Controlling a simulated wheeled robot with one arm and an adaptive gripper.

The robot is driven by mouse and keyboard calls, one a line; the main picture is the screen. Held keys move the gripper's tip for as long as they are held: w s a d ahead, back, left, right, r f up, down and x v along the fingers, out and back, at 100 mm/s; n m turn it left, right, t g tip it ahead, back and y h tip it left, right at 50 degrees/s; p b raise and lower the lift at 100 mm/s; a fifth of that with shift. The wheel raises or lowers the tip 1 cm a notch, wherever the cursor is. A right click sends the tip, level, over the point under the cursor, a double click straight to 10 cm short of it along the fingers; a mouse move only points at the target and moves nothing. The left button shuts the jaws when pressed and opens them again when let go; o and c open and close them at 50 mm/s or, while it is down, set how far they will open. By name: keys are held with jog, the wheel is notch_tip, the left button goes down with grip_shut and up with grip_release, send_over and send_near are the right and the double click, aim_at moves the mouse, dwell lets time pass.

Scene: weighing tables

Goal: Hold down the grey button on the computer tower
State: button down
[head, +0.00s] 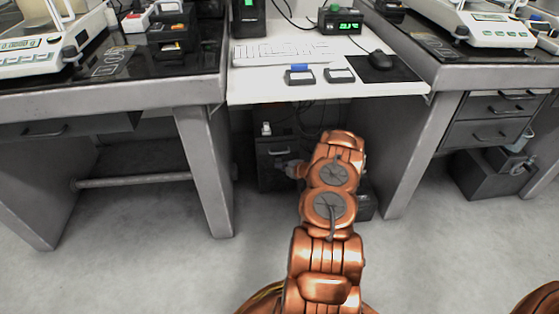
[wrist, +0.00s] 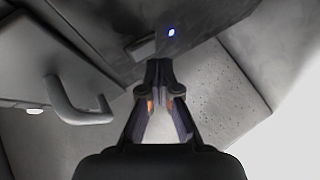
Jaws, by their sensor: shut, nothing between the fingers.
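In the wrist view, a dark panel that looks like the computer tower's front (wrist: 105,28) runs across the top, with a small lit blue light (wrist: 172,32). A short grey bar, which looks like the grey button (wrist: 142,47), sits left of the light. My gripper (wrist: 158,66) is shut and empty, its tips just below and right of the bar and below the light. I cannot tell whether the tips touch the panel.
A drawer front with a curved handle (wrist: 78,105) is close on the left in the wrist view. In the head view, the white desk (head: 330,92) overhangs my arm, with a keyboard (head: 280,51) on top. Grey table legs (head: 206,170) stand either side; the floor in front is clear.

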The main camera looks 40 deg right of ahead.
jog(key=shift+w+d, duration=0.1)
jog(key=shift+w, duration=0.1)
jog(key=shift+w+d, duration=0.25)
jog(key=shift+w, duration=0.05)
dwell(2.9)
dwell(0.9)
jog(key=shift+s+a+p, duration=0.5)
jog(key=shift+s+p, duration=0.15)
jog(key=shift+p, duration=0.1)
jog(key=s+a+p, duration=0.1)
jog(key=s, duration=0.1)
jog(key=s+a+p, duration=0.2)
jog(key=shift+p, duration=0.3)
dwell(0.6)
